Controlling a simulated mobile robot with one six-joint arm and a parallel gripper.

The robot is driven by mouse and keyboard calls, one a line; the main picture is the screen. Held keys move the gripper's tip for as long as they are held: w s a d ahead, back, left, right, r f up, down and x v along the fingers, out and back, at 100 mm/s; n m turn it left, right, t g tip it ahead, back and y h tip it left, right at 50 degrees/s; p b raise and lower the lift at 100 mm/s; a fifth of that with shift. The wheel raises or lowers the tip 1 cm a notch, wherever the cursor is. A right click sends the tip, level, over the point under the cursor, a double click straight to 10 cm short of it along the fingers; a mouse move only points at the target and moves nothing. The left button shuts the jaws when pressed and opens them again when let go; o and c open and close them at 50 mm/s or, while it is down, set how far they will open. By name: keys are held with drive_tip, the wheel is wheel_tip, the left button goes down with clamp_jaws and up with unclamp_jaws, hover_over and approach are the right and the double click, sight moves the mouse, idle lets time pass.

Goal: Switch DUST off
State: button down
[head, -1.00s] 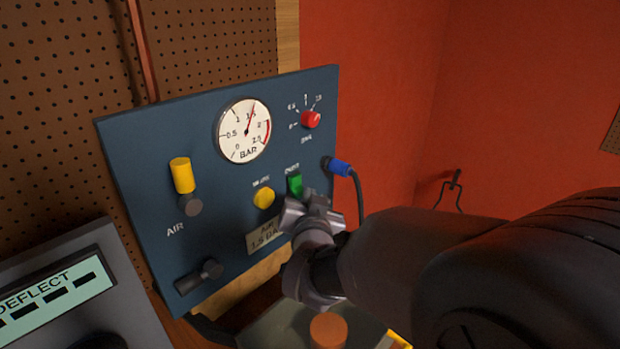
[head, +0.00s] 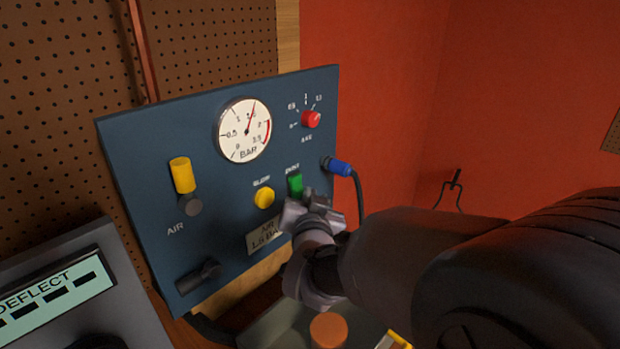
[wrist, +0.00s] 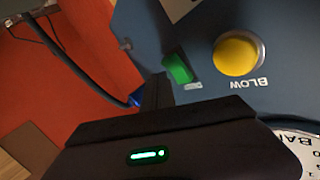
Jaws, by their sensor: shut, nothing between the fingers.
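The DUST switch (head: 295,184) is a small green rocker on the dark blue panel (head: 225,205), with its label above it. In the wrist view the green rocker (wrist: 178,68) stands out from the panel beside the round yellow BLOW button (wrist: 238,54). My gripper (head: 311,203) is just below and in front of the switch in the head view. In the wrist view my fingers (wrist: 158,88) are shut, empty and close to the rocker's edge. I cannot tell whether they touch it. The gripper partly hides the panel below the switch.
The panel also carries a pressure gauge (head: 244,130), a red knob (head: 311,119), a yellow-topped AIR fitting (head: 182,175) and a blue plug (head: 339,167) with a black cable, close right of the switch. A DEFLECT display (head: 55,295) stands at lower left.

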drive_tip(key=shift+a+f, duration=0.1)
idle(0.5)
drive_tip(key=shift+w+a+b, duration=0.2)
drive_tip(key=shift+w+b, duration=0.05)
drive_tip(key=shift+b, duration=0.15)
drive_tip(key=shift+w+a+f, duration=0.25)
drive_tip(key=shift+w+a, duration=0.05)
drive_tip(key=shift+a, duration=0.05)
idle(0.6)
drive_tip(key=shift+s+d+r+b, duration=0.4)
drive_tip(key=shift+s+d, duration=0.15)
drive_tip(key=shift+d, duration=0.1)
drive_tip(key=shift+s+d+r, duration=0.5)
drive_tip(key=shift+s+d, duration=0.2)
drive_tip(key=shift+d, duration=0.2)
drive_tip(key=shift+s+d+r, duration=0.5)
drive_tip(key=shift+s+d, duration=0.2)
drive_tip(key=shift+d, duration=0.2)
